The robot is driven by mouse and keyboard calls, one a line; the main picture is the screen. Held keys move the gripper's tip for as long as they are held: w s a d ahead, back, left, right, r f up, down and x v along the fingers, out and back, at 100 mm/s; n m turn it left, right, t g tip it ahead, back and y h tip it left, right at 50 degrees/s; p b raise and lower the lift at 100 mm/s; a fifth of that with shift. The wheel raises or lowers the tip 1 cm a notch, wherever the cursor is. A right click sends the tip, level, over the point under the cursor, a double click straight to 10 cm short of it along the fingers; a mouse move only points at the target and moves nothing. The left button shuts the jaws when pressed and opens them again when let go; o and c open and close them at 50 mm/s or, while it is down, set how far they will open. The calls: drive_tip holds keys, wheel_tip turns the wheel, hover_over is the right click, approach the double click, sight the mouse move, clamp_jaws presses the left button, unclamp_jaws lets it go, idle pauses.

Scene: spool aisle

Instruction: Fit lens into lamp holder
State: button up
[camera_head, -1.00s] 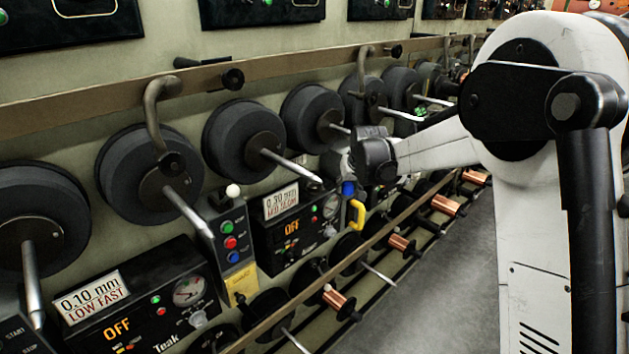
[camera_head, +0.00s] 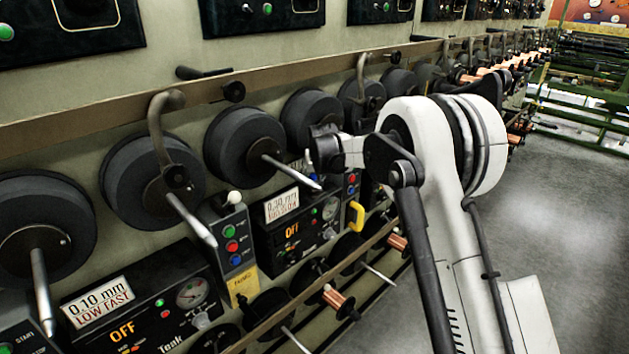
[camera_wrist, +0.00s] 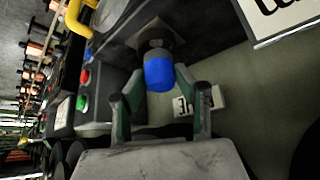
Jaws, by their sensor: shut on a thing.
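The blue lens (camera_wrist: 158,75) is a short blue cylinder between the fingertips of my gripper (camera_wrist: 159,82) in the wrist view. The green-and-dark fingers close on it from both sides. Just beyond the lens is a dark round fitting on a squarish plate, seemingly the lamp holder (camera_wrist: 153,44). The lens overlaps its near end in this view; I cannot tell whether they touch or how far the lens sits in it.
A yellow handle (camera_head: 355,216) and a button box (camera_head: 351,186) are close by at the wall. Black spools (camera_head: 245,143) with protruding metal rods (camera_head: 291,172) line the wall. A label control panel (camera_head: 290,225) is below left. The grey floor (camera_head: 560,220) at right is clear.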

drive_tip(key=shift+f, duration=0.9)
drive_tip(key=shift+f, duration=0.2)
drive_tip(key=o, duration=1)
drive_tip(key=shift+r, duration=0.1)
drive_tip(key=shift+r, duration=0.1)
